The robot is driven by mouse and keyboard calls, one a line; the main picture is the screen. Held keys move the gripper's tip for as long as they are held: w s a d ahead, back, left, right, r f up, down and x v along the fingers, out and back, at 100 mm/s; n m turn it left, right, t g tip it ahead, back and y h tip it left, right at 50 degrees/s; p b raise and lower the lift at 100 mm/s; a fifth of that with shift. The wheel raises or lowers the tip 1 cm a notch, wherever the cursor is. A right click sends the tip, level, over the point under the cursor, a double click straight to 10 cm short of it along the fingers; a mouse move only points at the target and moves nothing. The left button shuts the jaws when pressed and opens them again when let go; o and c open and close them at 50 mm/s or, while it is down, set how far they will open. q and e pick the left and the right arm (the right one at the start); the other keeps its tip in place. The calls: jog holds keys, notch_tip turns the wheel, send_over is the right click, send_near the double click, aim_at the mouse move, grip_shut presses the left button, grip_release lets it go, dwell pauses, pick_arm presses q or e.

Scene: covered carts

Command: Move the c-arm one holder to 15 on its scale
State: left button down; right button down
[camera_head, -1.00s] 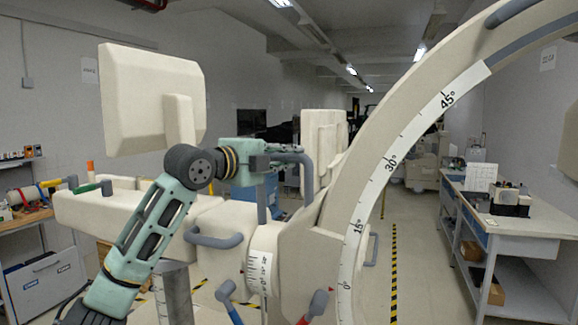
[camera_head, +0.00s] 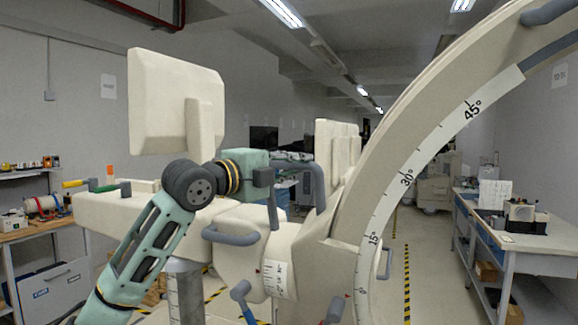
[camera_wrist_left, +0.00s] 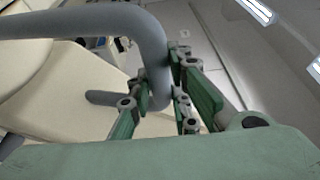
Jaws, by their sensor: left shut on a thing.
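The c-arm (camera_head: 432,140) is a large cream arc with a white degree scale (camera_head: 391,205) marked 15, 30 and 45. A cream holder block (camera_head: 310,255) sits at its lower left. Beside it is a drum with a smaller scale (camera_head: 274,279), its numbers too small to read. A grey handle (camera_head: 320,183) stands left of the arc. My left gripper (camera_head: 305,157) is at the handle's upper bend. In the left wrist view its green fingers (camera_wrist_left: 160,108) are shut around the grey handle bar (camera_wrist_left: 152,50). My right gripper is not in view.
A cream box-shaped head (camera_head: 177,104) rises behind my left arm. A workbench (camera_head: 545,259) stands at right, another bench (camera_head: 35,230) at left.

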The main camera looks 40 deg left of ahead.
pick_arm(q)
jog(key=c, duration=2)
grip_release()
jog(key=shift+w+a+r, duration=0.1)
jog(key=shift+a+r, duration=0.25)
jog(key=shift+r, duration=0.15)
jog(key=shift+c, duration=0.2)
jog(key=o, duration=0.4)
jog(key=shift+w+d+f, duration=0.1)
jog(key=shift+w+f, duration=0.2)
jog(key=shift+w, duration=0.55)
jog(key=shift+w+f, duration=0.15)
jog(key=shift+w, duration=0.05)
jog(key=shift+s, duration=0.7)
jog(key=shift+s+a+f, duration=0.1)
jog(key=shift+s+a, duration=0.1)
jog(key=shift+s, duration=0.4)
jog(key=shift+s+a, duration=0.2)
jog(key=shift+s, duration=1.05)
jog(key=shift+s+f, duration=0.1)
jog(key=shift+s, duration=0.7)
jog(key=shift+s+a, duration=0.3)
jog(key=shift+s, duration=0.5)
jog(key=shift+s+a+f, duration=0.1)
jog(key=shift+s, duration=0.95)
jog(key=shift+s+a, duration=0.1)
jog(key=shift+s, duration=0.9)
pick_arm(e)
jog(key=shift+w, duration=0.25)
